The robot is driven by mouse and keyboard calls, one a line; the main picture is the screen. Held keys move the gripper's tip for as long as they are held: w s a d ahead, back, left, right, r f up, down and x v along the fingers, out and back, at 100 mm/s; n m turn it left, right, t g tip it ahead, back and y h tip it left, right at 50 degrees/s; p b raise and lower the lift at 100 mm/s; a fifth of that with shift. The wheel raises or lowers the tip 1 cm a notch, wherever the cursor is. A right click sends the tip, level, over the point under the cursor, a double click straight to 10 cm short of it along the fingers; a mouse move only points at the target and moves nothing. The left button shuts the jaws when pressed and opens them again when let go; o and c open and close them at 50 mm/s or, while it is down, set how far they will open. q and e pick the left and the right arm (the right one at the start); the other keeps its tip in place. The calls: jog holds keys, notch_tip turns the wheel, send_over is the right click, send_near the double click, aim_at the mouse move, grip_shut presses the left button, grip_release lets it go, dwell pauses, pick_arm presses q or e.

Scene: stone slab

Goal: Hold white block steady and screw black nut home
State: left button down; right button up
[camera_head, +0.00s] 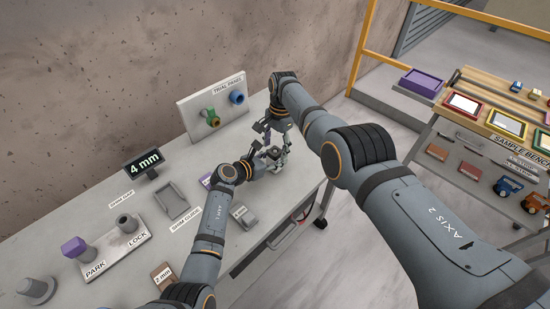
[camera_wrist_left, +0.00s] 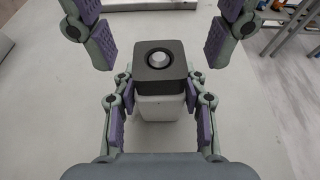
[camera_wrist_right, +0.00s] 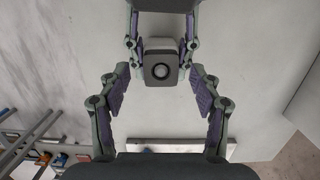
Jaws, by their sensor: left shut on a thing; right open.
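The white block (camera_wrist_left: 160,108) stands upright between the fingers of my left gripper (camera_wrist_left: 160,95), which is shut on it. The square black nut (camera_wrist_left: 146,74) sits on top of the block, with a pale round post showing through its hole. In the right wrist view the nut (camera_wrist_right: 150,79) and a strip of the block (camera_wrist_right: 158,45) lie between and just beyond the fingertips of my right gripper (camera_wrist_right: 161,72). The right gripper is open, with a finger on either side and clear of the nut. In the head view the grippers mostly hide the block.
A panel with green and blue knobs (camera_head: 237,97) stands behind, near the wall. A "4 mm" display (camera_head: 142,163), a grey tray (camera_head: 172,200) and a PARK/LOCK base (camera_head: 118,246) are to the left. The sample bench (camera_head: 475,125) is apart at right.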

jog(key=shift+r, duration=0.3)
dwell(0.4)
jog(key=shift+c, duration=0.4)
grip_shut()
jog(key=c, duration=1.2)
grip_release()
